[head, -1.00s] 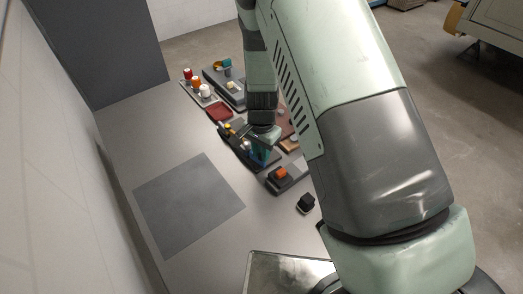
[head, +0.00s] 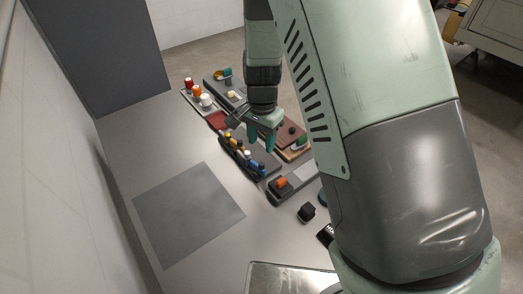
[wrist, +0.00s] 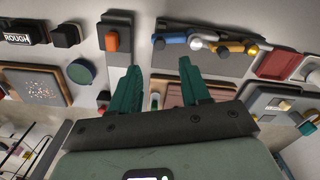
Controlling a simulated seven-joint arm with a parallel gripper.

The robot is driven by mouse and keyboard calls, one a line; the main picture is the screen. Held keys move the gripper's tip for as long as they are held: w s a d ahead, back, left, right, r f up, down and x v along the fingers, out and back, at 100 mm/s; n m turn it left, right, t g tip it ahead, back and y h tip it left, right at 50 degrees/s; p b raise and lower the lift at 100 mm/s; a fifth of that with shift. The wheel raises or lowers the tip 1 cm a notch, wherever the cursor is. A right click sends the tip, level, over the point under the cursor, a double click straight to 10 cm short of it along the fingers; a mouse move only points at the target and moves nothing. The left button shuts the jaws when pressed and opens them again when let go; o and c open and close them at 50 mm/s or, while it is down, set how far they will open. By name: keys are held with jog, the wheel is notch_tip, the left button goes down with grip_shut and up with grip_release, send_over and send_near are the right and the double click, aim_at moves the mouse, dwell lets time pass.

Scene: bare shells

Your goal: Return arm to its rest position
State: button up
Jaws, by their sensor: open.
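My gripper (head: 261,140) is above the crowded part of the table in the head view, its fingers pointing down. In the wrist view the two green fingers of my gripper (wrist: 157,95) stand apart with nothing between them. Below and left of it in the head view, a dark rack (head: 262,172) holds several small items with yellow, white and blue parts. The rack also shows in the wrist view (wrist: 225,62). My arm covers the right middle of the head view and hides part of the table.
A grey block with an orange piece (head: 281,183) and a black block (head: 307,212) stand right of the rack. A tray with red, orange and white pieces (head: 205,101) is at the back. A grey mat (head: 190,212) lies bare, with clear table around it. A wall runs along the left.

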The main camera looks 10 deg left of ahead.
jog(key=shift+r, duration=0.95)
jog(key=s+d+r+n+t+y, duration=0.1)
jog(key=s+d+r, duration=0.3)
jog(key=r, duration=0.6)
jog(key=s+d+r+n+t, duration=0.15)
jog(key=d+r, duration=0.35)
jog(key=r, duration=0.5)
jog(key=s+d+r+n+t, duration=0.1)
jog(key=s+d+r, duration=0.1)
jog(key=s, duration=0.3)
jog(key=s+d+r+n+t, duration=0.1)
jog(key=s+d+r, duration=0.2)
jog(key=s, duration=0.3)
jog(key=s+d+r+n+t+h, duration=0.1)
jog(key=s+d+r, duration=0.2)
jog(key=s+d, duration=0.1)
jog(key=shift+s, duration=0.65)
